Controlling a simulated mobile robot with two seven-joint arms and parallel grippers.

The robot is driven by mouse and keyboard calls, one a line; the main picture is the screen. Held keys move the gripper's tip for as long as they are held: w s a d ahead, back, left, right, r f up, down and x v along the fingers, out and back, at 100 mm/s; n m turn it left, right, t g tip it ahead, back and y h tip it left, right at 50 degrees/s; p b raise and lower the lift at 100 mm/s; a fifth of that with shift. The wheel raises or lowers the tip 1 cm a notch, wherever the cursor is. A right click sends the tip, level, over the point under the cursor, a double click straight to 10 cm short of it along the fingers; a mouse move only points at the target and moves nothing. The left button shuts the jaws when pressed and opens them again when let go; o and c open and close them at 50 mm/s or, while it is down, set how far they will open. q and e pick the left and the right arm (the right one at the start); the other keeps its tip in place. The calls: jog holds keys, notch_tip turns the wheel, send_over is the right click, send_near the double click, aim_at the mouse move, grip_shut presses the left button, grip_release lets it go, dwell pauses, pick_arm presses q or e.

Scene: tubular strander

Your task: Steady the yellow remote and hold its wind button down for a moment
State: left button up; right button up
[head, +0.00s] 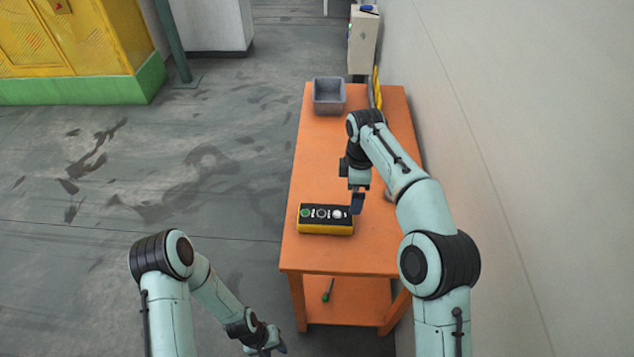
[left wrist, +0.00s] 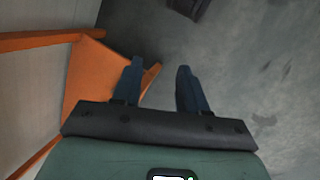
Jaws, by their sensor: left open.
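The yellow remote (head: 325,229) lies on the orange table with its black button face up. That face carries a green button (head: 305,212), a dark one (head: 321,213) and a white one (head: 337,214) in a row; the labels are too small to read. My right gripper (head: 357,204) points down at the remote's right end, very near or touching it. Its fingers overlap in this view, so I cannot tell if they are open. My left gripper (head: 266,346) is low, left of the table's near end. In the left wrist view, its two fingers (left wrist: 160,66) are apart and empty.
The orange table (head: 320,165) stands along a pale wall at right. A grey bin (head: 329,97) sits at its far end, with a control box (head: 362,40) beyond. The floor left of the table is open.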

aim_at(352, 216)
pick_arm(q)
jog(key=w+a+r+m+y, duration=0.1)
jog(key=w+a+r, duration=0.15)
jog(key=w, duration=0.65)
jog(key=w+a+r+y, duration=0.1)
jog(key=w+r, duration=0.2)
jog(key=w, duration=0.5)
jog(key=w+a+r+y, duration=0.2)
jog(key=w+r, duration=0.7)
jog(key=r, duration=0.3)
jog(key=w+d+r, duration=0.3)
jog(key=d+r, duration=0.3)
jog(key=r, duration=0.3)
jog(key=w+d+r+t, duration=0.1)
jog(key=w+d+r, duration=0.2)
jog(key=d+r, duration=0.4)
notch_tip(352, 216, up, 4)
jog(key=shift+f+m, duration=0.25)
jog(key=shift+m, duration=0.15)
pick_arm(e)
notch_tip(352, 216, down, 14)
jog(key=shift+d+r, duration=0.1)
jog(key=shift+r, duration=0.15)
